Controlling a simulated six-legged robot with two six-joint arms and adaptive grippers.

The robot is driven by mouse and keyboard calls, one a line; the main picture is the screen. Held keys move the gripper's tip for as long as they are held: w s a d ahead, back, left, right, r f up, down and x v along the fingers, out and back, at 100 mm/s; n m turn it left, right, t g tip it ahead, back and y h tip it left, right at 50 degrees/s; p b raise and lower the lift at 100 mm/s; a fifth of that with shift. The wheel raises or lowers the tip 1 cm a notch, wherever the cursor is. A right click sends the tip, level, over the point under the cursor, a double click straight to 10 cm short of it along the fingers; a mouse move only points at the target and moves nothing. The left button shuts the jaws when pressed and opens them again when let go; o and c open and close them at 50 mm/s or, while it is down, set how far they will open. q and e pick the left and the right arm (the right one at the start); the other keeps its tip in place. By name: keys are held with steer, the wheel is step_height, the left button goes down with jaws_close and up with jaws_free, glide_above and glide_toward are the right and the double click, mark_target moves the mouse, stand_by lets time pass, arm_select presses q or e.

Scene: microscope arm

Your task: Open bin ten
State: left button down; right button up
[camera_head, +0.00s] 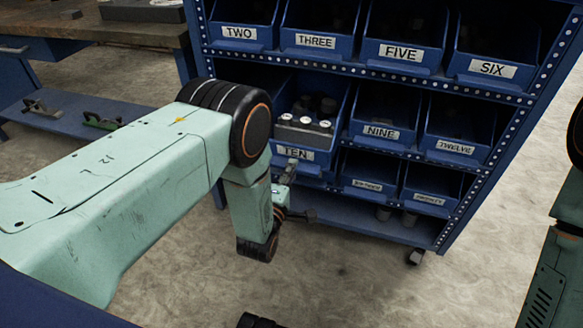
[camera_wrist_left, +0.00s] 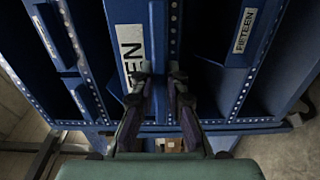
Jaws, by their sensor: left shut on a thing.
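Bin ten (camera_head: 308,171) is a blue bin with a white TEN label, at the left of the rack's second visible row. Its front stands forward of bin nine beside it, so it looks partly pulled out. Dark bottles and white-capped vials show inside. My left gripper (camera_head: 289,176) is at its front, below the label, partly hidden by my arm. In the left wrist view the fingers (camera_wrist_left: 159,76) are closed together on the edge of bin ten (camera_wrist_left: 125,14), by its partly covered label. My right gripper is out of view.
The blue rack (camera_head: 520,92) holds other labelled bins, including nine (camera_head: 373,143) and twelve (camera_head: 444,158) to the right. Bin fifteen (camera_wrist_left: 221,52) shows in the left wrist view. A workbench (camera_head: 110,30) stands at the left. Open floor (camera_head: 370,280) lies in front.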

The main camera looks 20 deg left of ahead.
arm_select(q)
steer(key=shift+s+a, duration=0.1)
steer(key=shift+s, duration=0.1)
stand_by(0.4)
steer(key=c, duration=1.4)
jaws_free()
steer(key=shift+o, duration=0.2)
steer(key=s, duration=1.2)
steer(key=shift+a, duration=0.1)
